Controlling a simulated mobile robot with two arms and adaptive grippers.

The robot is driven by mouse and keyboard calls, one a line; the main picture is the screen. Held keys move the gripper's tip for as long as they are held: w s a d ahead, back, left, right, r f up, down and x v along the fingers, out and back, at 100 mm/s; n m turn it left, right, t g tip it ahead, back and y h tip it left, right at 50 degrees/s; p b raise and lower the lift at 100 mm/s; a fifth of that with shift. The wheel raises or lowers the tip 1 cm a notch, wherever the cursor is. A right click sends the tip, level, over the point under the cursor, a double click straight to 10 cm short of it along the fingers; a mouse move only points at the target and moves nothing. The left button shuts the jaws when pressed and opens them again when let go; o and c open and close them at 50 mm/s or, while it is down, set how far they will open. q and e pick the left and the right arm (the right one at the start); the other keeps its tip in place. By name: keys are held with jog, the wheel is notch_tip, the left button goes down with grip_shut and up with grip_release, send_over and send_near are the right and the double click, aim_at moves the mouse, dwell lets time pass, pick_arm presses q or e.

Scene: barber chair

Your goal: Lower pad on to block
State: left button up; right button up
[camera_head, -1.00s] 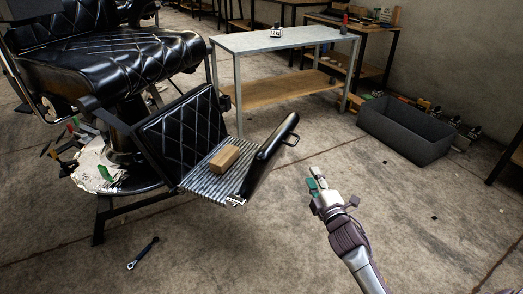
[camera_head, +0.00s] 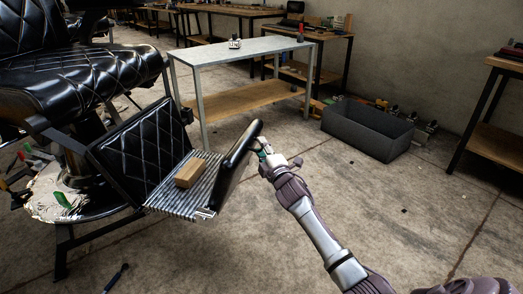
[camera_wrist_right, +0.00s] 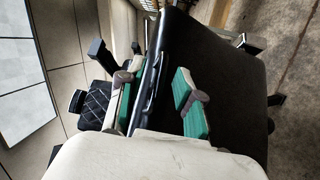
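The black pad (camera_head: 236,158) stands tilted up at the right edge of the ribbed metal footrest (camera_head: 168,203). The wooden block (camera_head: 189,172) lies on the footrest, apart from the pad. My right gripper (camera_head: 264,146) is at the pad's outer side, near its upper end. In the right wrist view the two green-padded fingers (camera_wrist_right: 156,100) are spread apart in front of the pad (camera_wrist_right: 235,85). The block is not seen in that view.
The black barber chair (camera_head: 75,80) stands at the left. A grey-topped table (camera_head: 240,47) is behind, and a dark grey bin (camera_head: 367,130) is at the back right. The floor at the front right is free apart from my arm.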

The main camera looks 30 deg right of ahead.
jog(key=shift+w, duration=0.2)
grip_shut()
dwell(0.4)
